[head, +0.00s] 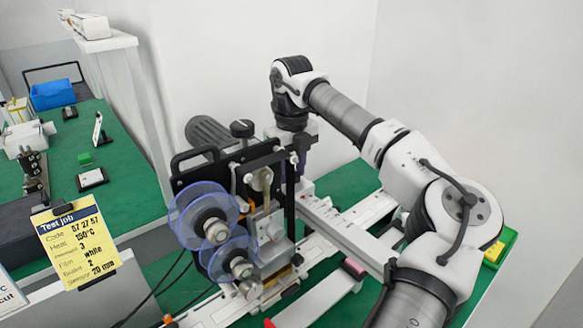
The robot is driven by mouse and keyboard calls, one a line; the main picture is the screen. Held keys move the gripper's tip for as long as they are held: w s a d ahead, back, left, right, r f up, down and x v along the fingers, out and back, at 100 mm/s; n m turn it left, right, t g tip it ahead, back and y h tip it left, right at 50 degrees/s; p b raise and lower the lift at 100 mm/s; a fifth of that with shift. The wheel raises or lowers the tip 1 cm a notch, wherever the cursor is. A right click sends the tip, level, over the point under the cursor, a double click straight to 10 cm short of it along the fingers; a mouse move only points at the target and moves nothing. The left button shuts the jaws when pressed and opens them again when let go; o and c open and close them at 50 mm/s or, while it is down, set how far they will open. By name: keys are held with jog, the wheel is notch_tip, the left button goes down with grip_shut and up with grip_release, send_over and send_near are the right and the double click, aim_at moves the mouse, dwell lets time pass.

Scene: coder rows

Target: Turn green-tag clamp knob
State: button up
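The coder machine (262,215) stands on the green bench, with two blue-purple film spools (203,215) on its front. A black round knob (242,128) stands up on its top. I cannot make out a green tag on it or on any other knob. My arm reaches over from the right and bends down behind the machine's top. My gripper (297,172) points down at the machine's right side, close to its frame. Its fingers are small and partly hidden by machine parts, so their opening and any contact are unclear.
A yellow test job note (75,243) stands at the front left. A white rail (345,235) runs beside the machine, under my arm. A green tray (500,247) sits at the right behind my arm. Another green bench (120,185) holds a blue bin (52,94) and small parts.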

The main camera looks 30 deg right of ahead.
aim_at(292, 173)
jog(key=o, duration=1)
notch_tip(292, 173, up, 14)
jog(key=shift+f+b, duration=0.1)
jog(key=shift+b, duration=0.85)
